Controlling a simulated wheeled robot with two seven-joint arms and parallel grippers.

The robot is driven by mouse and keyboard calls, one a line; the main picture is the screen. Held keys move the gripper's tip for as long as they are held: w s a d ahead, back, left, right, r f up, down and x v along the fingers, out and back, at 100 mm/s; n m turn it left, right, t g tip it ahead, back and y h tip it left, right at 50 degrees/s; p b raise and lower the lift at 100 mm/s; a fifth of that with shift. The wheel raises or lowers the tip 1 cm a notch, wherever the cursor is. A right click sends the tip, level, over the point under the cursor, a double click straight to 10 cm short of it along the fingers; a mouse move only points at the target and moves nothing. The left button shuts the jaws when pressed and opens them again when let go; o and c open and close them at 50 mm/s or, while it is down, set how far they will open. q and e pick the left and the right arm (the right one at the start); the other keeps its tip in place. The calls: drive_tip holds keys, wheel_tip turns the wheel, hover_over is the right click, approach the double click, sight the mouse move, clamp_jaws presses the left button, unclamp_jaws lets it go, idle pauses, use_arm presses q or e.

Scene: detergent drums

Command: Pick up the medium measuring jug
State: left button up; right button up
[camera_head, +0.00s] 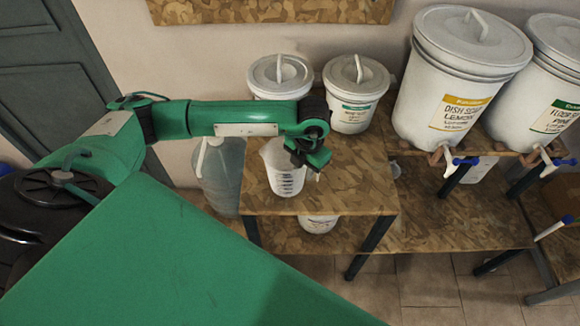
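A white measuring jug (286,181) with dark scale marks stands upright on the small wooden table (352,190). My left arm reaches in from the left across the picture. My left gripper (311,168) is at the jug's right side, close to its rim, and hides part of its top. I cannot tell whether the gripper touches the jug, or whether its fingers are open or shut. A second white vessel (318,224) sits on the shelf below, partly hidden by the tabletop. My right gripper is not in view.
Two lidded white tubs (349,113) stand behind the jug. Two large drums, one labelled dish soap (450,92), stand on a wooden bench at the right with blue-handled taps (463,161). A translucent container (219,175) stands left of the table. The tabletop right of the jug is clear.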

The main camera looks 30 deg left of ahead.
use_arm(q)
drive_tip(key=shift+a+f, duration=0.2)
drive_tip(key=shift+f, duration=1.2)
clamp_jaws()
drive_tip(key=shift+r, duration=0.1)
